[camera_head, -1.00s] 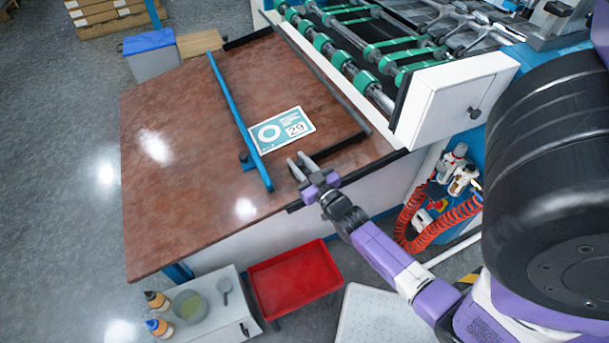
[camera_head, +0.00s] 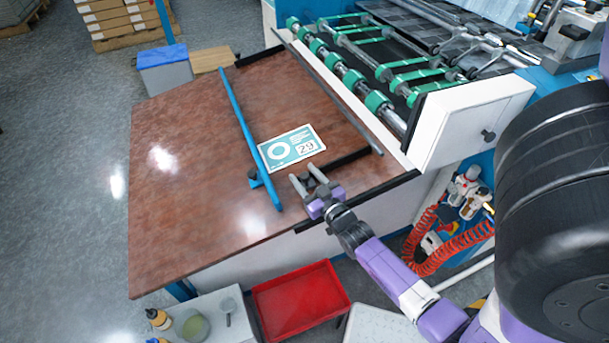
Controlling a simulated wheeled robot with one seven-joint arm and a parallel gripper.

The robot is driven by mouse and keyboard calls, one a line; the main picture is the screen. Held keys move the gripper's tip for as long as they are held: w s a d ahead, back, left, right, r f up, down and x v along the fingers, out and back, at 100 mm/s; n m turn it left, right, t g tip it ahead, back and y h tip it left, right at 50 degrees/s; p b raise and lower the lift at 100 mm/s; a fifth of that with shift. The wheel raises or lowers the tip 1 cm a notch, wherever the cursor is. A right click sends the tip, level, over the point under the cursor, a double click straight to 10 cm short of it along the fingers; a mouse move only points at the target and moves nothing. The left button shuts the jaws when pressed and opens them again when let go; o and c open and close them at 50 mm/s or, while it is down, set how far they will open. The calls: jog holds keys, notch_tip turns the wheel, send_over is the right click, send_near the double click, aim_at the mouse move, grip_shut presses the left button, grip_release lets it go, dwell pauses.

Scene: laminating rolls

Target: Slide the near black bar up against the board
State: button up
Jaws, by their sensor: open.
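The board (camera_head: 291,148) is a flat white and teal rectangle marked 29, lying on the brown table beside a long blue bar (camera_head: 243,125). The near black bar (camera_head: 349,159) lies on the table just on the near side of the board, with a narrow strip of table between them. Its left end is partly hidden by my gripper. My gripper (camera_head: 304,174) is open, with two grey fingers low over the table by that left end. I cannot tell whether a finger touches the bar. Another black bar (camera_head: 259,57) lies at the table's far end.
A long dark rail (camera_head: 335,95) runs along the table's right side, beside the machine's green rollers (camera_head: 345,70). A white machine box (camera_head: 465,120) stands to the right. The table's left half (camera_head: 185,190) is clear. A red tray (camera_head: 300,302) is below the near edge.

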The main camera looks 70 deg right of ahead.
jog(key=v, duration=0.7)
jog(key=shift+s+a, duration=0.15)
